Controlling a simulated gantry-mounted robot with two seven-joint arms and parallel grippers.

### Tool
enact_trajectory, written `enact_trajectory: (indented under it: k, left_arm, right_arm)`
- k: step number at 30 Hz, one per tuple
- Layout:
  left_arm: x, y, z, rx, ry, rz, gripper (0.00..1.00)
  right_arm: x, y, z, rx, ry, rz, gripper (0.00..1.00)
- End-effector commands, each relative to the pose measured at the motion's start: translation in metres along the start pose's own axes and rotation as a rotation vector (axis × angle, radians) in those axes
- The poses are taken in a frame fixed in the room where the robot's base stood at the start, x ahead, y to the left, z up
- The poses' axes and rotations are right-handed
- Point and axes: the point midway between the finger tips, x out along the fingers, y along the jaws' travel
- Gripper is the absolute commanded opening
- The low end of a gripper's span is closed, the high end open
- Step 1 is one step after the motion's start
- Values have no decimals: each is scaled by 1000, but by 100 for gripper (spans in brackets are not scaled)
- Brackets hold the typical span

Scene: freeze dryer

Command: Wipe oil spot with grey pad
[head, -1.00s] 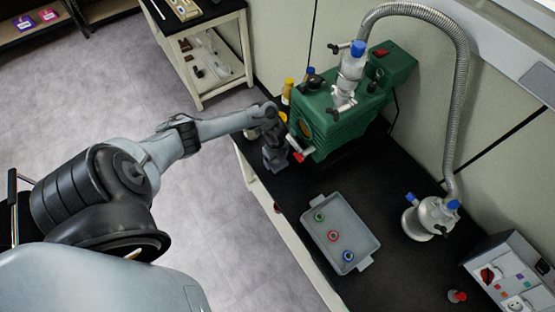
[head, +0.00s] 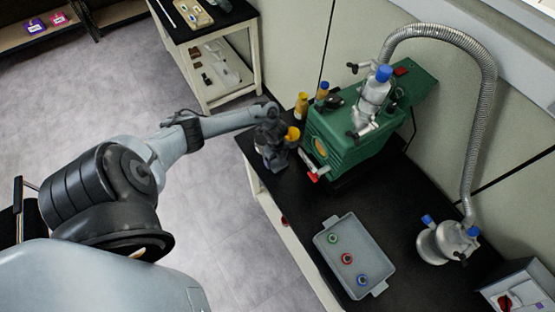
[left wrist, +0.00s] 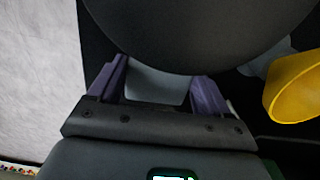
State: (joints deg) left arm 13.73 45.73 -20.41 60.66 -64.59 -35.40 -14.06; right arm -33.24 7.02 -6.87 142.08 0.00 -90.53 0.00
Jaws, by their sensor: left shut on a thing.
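My left gripper (head: 272,150) is low over the far left end of the black bench, just left of the green pump. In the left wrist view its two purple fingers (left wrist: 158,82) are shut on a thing. A large dark grey round surface (left wrist: 200,30), probably the grey pad, covers the fingertips. A paler grey patch shows between the fingers; I cannot tell what it is. The oil spot cannot be made out. My right gripper is not in view.
A yellow cup (head: 293,134) stands close right of my left gripper; it also shows in the wrist view (left wrist: 295,88). The green pump (head: 345,135) is beyond it. A grey tray (head: 338,265) with several coloured-ringed pieces lies nearer.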

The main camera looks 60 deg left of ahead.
Motion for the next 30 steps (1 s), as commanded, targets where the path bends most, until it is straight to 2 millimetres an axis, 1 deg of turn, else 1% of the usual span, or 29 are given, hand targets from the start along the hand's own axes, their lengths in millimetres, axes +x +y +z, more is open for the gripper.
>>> enact_trajectory:
  k: [1, 2, 3, 5, 21, 25, 30]
  left_arm:
    - [0, 1, 2, -1, -2, 1, 50]
    - [-7, 1, 2, -1, 0, 1, 50]
    - [-8, 1, 2, -3, 0, 2, 50]
    - [-26, 0, 3, 2, -4, -3, 50]
    - [-73, 3, 4, -6, -3, -1, 50]
    - [-81, 3, 4, -6, -2, 0, 50]
    - [-81, 4, 4, -7, -2, 0, 50]
  right_arm:
    - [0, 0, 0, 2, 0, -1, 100]
    - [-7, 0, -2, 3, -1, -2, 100]
    - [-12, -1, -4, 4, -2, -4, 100]
    - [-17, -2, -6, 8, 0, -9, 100]
    - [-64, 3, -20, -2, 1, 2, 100]
    - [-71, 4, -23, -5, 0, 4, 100]
    - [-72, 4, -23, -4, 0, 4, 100]
